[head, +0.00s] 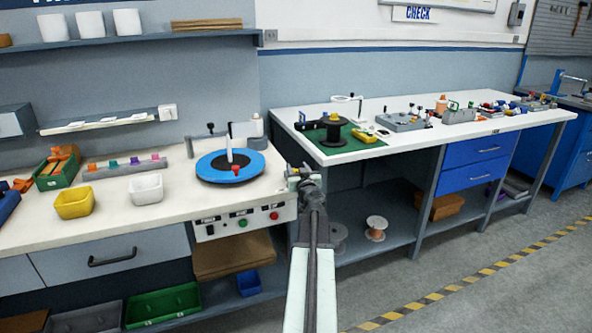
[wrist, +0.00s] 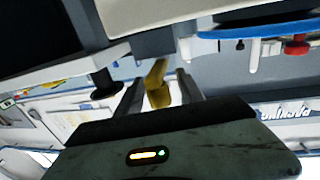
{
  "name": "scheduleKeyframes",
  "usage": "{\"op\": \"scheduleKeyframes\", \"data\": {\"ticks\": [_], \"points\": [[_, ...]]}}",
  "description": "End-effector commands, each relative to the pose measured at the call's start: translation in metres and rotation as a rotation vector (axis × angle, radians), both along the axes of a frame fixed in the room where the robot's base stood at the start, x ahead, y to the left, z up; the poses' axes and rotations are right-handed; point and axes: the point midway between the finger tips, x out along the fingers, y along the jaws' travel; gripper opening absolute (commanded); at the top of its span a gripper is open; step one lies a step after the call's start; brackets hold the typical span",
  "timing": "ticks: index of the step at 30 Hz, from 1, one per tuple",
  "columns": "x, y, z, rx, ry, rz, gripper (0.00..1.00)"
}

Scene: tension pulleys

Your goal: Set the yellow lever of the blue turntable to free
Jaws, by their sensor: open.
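The blue turntable (head: 230,166) sits on the left bench near its right end, with a white post and a red knob on it. Part of its blue rim shows at the upper right of the wrist view (wrist: 262,31). The yellow lever (wrist: 158,85) shows in the wrist view, joined to a grey block (wrist: 153,43). My gripper (head: 300,174) is at the bench's right edge, right of the turntable. In the wrist view my open fingers (wrist: 159,88) stand on either side of the lever. Whether they touch it I cannot tell. I cannot make out the lever in the head view.
A front panel (head: 240,222) with green and red buttons hangs below the bench edge. Yellow (head: 74,203) and white (head: 146,188) bins stand left of the turntable. A second bench (head: 400,150) with a black spool (head: 332,130) stands right. The floor at right is clear.

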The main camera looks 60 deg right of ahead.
Motion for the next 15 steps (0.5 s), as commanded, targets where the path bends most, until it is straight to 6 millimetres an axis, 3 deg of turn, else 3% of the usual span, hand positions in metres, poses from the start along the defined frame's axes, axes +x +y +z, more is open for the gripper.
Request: {"op": "scheduleKeyframes", "data": {"ticks": [3,8,15], "points": [[-0.0003,0.0008,0.0000,0.000,0.000,0.000,0.45],[-0.0003,0.0010,0.0000,0.000,0.000,0.000,0.03],[-0.0001,0.0013,0.0000,0.000,0.000,0.001,0.00]]}}
